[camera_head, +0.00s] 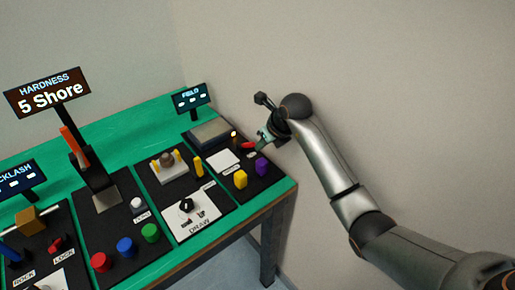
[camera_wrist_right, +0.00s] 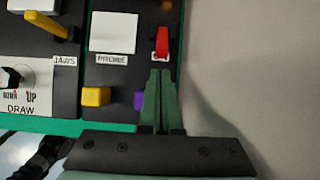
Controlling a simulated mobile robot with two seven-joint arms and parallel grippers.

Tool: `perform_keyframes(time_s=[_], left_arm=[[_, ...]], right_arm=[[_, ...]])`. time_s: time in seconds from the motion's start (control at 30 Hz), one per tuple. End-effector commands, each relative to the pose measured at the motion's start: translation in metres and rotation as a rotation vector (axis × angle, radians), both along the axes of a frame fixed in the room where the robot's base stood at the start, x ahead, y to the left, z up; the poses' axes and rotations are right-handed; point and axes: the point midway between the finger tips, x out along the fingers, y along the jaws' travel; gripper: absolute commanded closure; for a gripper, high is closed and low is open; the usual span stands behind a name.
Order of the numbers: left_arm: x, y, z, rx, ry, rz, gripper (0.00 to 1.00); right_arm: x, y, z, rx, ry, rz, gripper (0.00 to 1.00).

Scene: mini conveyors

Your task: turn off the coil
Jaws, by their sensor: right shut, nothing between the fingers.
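The red switch lever (camera_head: 247,145) is on the black panel at the right end of the table, below the FIELD display (camera_head: 190,98). In the right wrist view the red lever (camera_wrist_right: 162,42) stands just beyond my fingertips, and the label below it is mostly hidden by the fingers. My right gripper (camera_head: 262,138) is shut and empty, with its green fingers beside the lever. In the wrist view the right gripper (camera_wrist_right: 160,73) points at the lever's lower end; I cannot tell whether they touch. A small orange light (camera_head: 233,133) glows near the lever. My left gripper is out of view.
A white PROBE pad (camera_head: 223,159), a yellow block (camera_head: 240,179) and a purple block (camera_head: 262,166) share this panel. The purple block (camera_wrist_right: 139,100) is close beside my fingers. The DRAW panel (camera_head: 198,212) lies to the left, and the wall is behind.

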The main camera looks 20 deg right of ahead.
Motion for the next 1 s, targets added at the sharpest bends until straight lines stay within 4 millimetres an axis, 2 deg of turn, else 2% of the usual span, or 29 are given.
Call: perform_keyframes(time_s=[0.1, 0.33, 0.77, 1.0], left_arm=[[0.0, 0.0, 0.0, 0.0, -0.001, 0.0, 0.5], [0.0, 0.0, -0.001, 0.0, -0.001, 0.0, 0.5], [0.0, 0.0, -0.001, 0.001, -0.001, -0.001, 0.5], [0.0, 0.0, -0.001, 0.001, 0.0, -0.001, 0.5]], right_arm=[[0.009, 0.004, -0.016, 0.001, 0.002, 0.001, 1.0], [0.018, 0.007, -0.031, 0.0, -0.001, 0.001, 1.0], [0.019, 0.007, -0.033, -0.001, -0.002, 0.001, 1.0], [0.02, 0.0, -0.031, -0.01, 0.017, 0.0, 1.0]])
